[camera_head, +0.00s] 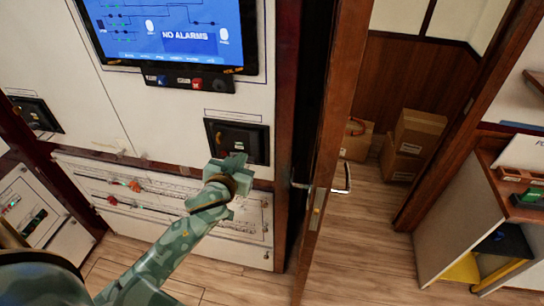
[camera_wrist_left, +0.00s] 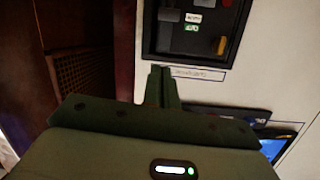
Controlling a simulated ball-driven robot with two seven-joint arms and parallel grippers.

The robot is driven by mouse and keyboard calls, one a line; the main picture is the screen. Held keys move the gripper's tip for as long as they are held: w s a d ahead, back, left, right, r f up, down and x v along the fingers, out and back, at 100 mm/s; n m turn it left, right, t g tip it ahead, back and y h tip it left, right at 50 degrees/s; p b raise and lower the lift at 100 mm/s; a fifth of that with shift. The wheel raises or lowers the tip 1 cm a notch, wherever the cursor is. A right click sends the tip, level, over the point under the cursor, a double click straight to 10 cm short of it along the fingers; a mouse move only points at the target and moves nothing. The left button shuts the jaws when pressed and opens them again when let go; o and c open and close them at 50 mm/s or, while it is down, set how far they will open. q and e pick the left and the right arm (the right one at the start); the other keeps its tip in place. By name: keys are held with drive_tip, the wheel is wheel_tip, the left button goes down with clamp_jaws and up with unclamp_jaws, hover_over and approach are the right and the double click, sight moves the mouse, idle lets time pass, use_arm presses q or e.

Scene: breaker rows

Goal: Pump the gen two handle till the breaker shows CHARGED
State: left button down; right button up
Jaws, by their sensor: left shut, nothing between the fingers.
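A black breaker unit (camera_head: 240,138) is set in the white panel below the screen, left of the open door. It also shows in the left wrist view (camera_wrist_left: 205,10), with a grey handle-like part, a white tag, a green tag (camera_wrist_left: 192,28) and an orange piece. The tags and the label strip (camera_wrist_left: 197,74) are too small to read. My left gripper (camera_head: 234,162) is in front of the breaker's lower part. Its fingers (camera_wrist_left: 161,84) are together and empty, close to the breaker's edge; I cannot tell whether they touch it. My right gripper is not in view.
A second black breaker (camera_head: 35,113) is at the left. The screen (camera_head: 180,32) reads NO ALARMS. A lower panel (camera_head: 130,190) carries small red parts. The open door (camera_head: 333,120) with its handle (camera_head: 342,178) stands close on the right. Cardboard boxes (camera_head: 413,140) lie beyond; wooden floor is free.

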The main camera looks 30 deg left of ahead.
use_arm(q)
drive_tip(key=n, duration=0.2)
approach(253, 136)
drive_tip(key=shift+y, duration=0.3)
drive_tip(key=x, duration=0.5)
drive_tip(key=shift+w+d, duration=0.1)
drive_tip(key=shift+w, duration=0.3)
drive_tip(key=shift+s+d+f+b, duration=0.15)
drive_tip(key=shift+s+f, duration=0.25)
drive_tip(key=shift+f, duration=0.2)
drive_tip(key=shift+s+d+f+b, duration=0.1)
drive_tip(key=shift+s+f+b, duration=0.05)
drive_tip(key=shift+s+f, duration=0.35)
drive_tip(key=shift+s+d+f, duration=0.1)
drive_tip(key=shift+s+f, duration=0.2)
drive_tip(key=shift+f, duration=0.2)
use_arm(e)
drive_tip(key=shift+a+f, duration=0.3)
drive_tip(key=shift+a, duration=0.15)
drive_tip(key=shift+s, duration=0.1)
